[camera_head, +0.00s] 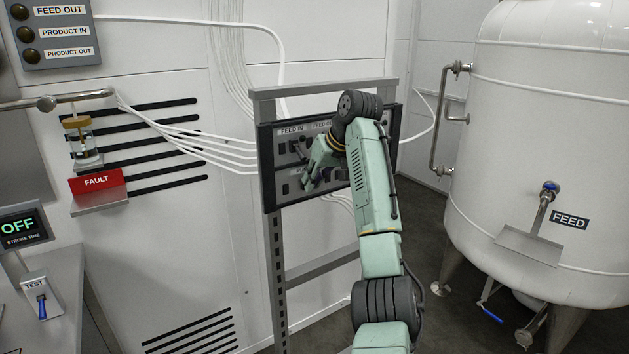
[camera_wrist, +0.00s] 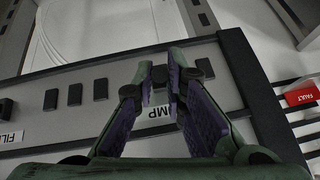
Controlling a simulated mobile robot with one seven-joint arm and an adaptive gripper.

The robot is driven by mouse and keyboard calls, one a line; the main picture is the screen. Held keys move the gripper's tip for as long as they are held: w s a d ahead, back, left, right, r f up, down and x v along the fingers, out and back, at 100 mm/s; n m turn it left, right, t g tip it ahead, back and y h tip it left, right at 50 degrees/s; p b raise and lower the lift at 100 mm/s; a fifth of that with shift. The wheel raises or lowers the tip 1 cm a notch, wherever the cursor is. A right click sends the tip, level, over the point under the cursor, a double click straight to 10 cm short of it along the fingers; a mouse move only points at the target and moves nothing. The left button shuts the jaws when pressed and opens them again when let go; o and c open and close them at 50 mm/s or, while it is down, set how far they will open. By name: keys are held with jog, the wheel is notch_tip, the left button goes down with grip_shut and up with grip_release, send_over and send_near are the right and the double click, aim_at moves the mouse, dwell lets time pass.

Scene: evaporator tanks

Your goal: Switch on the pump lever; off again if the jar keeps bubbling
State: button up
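My gripper (camera_head: 308,178) is at the front of the dark-framed switch panel (camera_head: 268,190). In the wrist view my gripper's fingers (camera_wrist: 160,76) are spread, with a gap between their tips. A dark switch lever (camera_wrist: 160,73) shows in that gap, above a partly hidden label ending in "MP" (camera_wrist: 159,112). Whether the pads touch the lever is not clear. The lever is hidden by my gripper in the head view. The glass jar (camera_head: 84,147) with an amber-coloured top hangs on the left wall; bubbles cannot be made out.
A red FAULT sign (camera_head: 96,181) is below the jar. A display (camera_head: 19,227) reads OFF, above a blue-handled TEST lever (camera_head: 41,306). A white FEED tank (camera_head: 545,130) stands at right. Several other dark switches (camera_wrist: 75,94) line the panel beside my fingers.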

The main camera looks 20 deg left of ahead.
jog(key=o, duration=0.4)
jog(key=v, duration=1.2)
jog(key=shift+s, duration=0.1)
jog(key=shift+f, duration=0.1)
